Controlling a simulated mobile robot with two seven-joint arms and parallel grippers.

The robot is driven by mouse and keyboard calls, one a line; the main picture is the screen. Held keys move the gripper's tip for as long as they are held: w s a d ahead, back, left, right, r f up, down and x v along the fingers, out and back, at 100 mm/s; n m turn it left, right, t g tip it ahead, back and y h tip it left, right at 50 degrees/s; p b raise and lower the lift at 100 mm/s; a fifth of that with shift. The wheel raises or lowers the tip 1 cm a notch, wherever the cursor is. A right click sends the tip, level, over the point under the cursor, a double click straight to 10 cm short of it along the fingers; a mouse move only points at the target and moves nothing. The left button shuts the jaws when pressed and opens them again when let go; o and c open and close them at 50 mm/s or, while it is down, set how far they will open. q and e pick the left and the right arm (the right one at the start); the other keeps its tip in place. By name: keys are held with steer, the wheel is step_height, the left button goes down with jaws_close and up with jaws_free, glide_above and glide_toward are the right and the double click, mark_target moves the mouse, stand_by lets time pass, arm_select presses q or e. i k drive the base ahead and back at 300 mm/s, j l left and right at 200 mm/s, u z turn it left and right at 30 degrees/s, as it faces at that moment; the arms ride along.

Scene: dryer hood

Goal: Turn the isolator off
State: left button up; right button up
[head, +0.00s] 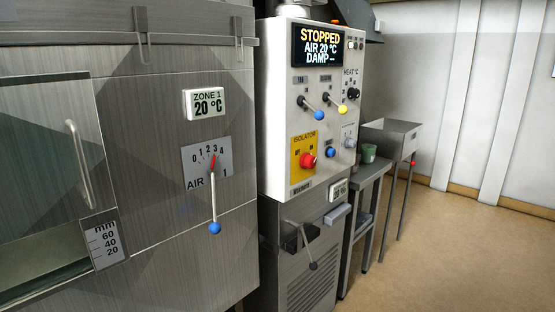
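The isolator (309,162) is a red rotary knob on a yellow plate (296,174) marked ISOLATOR, low on the left of the white control panel (278,110). The exact direction its knob points is too small to tell. The display (319,47) above reads STOPPED, AIR 20 °C, DAMP. Neither of my grippers shows in the head view.
A lever with a blue ball (214,228) sticks out from the metal dryer body at left. Blue-tipped (319,115) and yellow-tipped (342,110) levers project above the isolator. A side table (368,174) and metal basin (392,138) stand right. The floor (440,250) at right is clear.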

mark_target(307, 161)
steer(key=i+l+u, duration=0.25)
steer(key=u, duration=0.2)
steer(key=i+l+u, duration=0.15)
steer(key=l+u, duration=0.3)
